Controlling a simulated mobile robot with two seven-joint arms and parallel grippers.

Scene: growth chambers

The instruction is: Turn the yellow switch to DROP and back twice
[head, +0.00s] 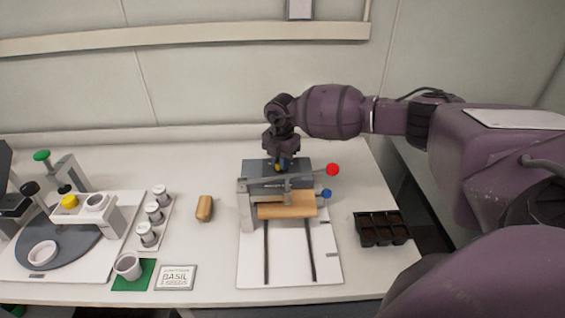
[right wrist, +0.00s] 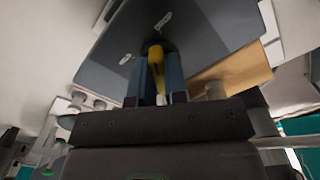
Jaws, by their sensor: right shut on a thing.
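The yellow switch (right wrist: 157,70) sits on a dark grey box (right wrist: 200,35), which stands at the back of the white press-like station in the head view (head: 262,170). My right gripper (head: 281,166) comes down from above onto the box. In the right wrist view its two blue-grey fingers (right wrist: 158,78) are shut on the yellow switch, one on each side. Two small pale labels lie on the box face near the switch, too small to read. In the head view the gripper mostly hides the switch, and I cannot tell which label it points to. My left gripper is not in view.
The station has a red knob (head: 333,169), a blue knob (head: 326,193) and a wooden block (head: 287,206). A black seedling tray (head: 381,229) stands to the right. To the left are a wooden piece (head: 204,208), several white jars and a grey turntable (head: 75,252).

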